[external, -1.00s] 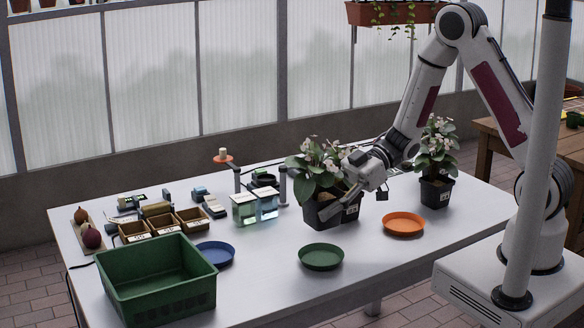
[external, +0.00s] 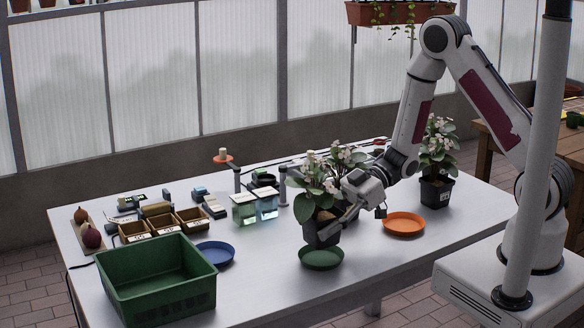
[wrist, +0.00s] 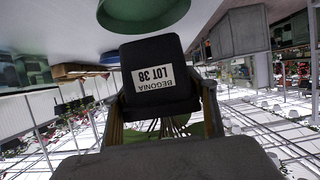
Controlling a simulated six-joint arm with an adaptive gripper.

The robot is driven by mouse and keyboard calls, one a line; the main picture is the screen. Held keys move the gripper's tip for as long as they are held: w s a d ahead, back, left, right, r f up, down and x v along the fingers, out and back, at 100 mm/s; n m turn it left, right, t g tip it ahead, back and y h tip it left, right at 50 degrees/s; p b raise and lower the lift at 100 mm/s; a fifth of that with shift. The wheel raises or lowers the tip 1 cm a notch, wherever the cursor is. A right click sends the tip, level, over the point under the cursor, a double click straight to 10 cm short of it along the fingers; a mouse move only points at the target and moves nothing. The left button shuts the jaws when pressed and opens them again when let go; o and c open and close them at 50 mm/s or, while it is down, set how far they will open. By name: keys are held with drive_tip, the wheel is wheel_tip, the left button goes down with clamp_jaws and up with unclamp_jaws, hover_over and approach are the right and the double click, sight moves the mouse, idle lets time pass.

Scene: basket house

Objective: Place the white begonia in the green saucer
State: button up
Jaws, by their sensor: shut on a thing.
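A white-flowered begonia (external: 318,188) in a black pot is in my gripper (external: 336,228), which is shut on the pot. In the wrist view the black pot (wrist: 156,98) shows between the fingers, with a label reading BEGONIA LOT 38, upside down in that picture. The green saucer (external: 321,262) lies on the table under the pot; it also shows in the wrist view (wrist: 145,14). The pot is at or just above the saucer's back part; I cannot tell whether they touch. A second potted plant (external: 437,160) with pale flowers stands to the right.
An orange saucer (external: 404,224) lies to the right and a blue saucer (external: 215,254) to the left. A green crate (external: 157,285) stands at front left. Jars of bluish liquid (external: 254,207) and small brown boxes (external: 160,226) stand behind. The table front is clear.

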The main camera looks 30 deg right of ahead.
drive_tip(key=shift+f, duration=1.9)
drive_tip(key=shift+f, duration=0.3)
drive_tip(key=o, duration=1.3)
drive_tip(key=shift+r, duration=0.1)
drive_tip(key=shift+r, duration=0.15)
drive_tip(key=shift+d+r, duration=0.15)
drive_tip(key=shift+d, duration=0.05)
drive_tip(key=v, duration=1.1)
drive_tip(key=shift+d, duration=0.3)
